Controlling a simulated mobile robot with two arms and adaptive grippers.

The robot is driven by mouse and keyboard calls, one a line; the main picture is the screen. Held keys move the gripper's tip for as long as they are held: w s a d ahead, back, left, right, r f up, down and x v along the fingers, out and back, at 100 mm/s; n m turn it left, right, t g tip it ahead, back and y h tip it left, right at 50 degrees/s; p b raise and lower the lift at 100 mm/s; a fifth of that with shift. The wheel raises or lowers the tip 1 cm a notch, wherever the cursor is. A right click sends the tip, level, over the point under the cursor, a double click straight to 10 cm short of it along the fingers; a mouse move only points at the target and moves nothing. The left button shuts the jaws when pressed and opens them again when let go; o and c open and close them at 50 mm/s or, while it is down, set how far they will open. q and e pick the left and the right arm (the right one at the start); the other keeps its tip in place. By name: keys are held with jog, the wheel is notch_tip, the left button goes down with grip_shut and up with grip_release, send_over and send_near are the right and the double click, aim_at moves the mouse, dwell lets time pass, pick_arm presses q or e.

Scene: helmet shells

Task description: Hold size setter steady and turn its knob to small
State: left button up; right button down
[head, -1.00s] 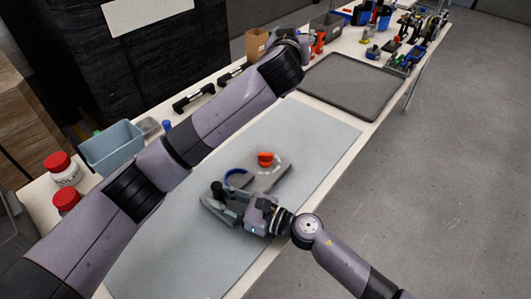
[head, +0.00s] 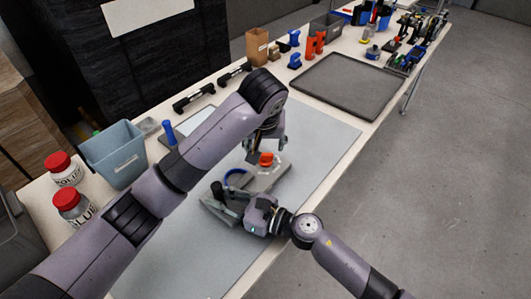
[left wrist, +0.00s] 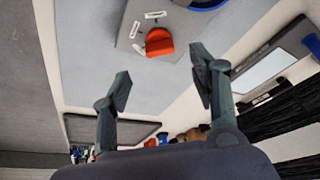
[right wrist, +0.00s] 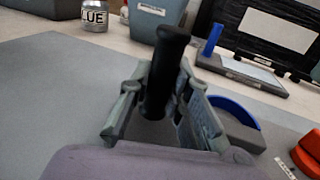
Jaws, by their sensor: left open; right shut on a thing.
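The size setter has a flat grey base (head: 264,178) on the grey mat, with a blue arc (head: 235,177), an orange-red knob (head: 266,159) and a black upright handle (head: 217,188). My right gripper (head: 212,203) is shut on the handle, which stands between its fingers in the right wrist view (right wrist: 172,38). My left gripper (head: 267,150) is open and empty above the knob. In the left wrist view the knob (left wrist: 160,42) lies beyond the fingertips, apart from them, with small white labels beside it. The label text is unreadable.
A blue-grey bin (head: 115,153) and red-lidded jars (head: 73,207) stand at the left. An empty dark tray (head: 347,86) lies at the back right. Blue and red parts (head: 315,43) line the table's back. The mat's right side is clear.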

aim_at(265, 155)
pick_arm(q)
jog(key=x, duration=0.7)
jog(key=shift+w+f, duration=0.15)
jog(key=shift+f, duration=0.05)
jog(key=shift+c, duration=0.4)
jog(key=c, duration=1.1)
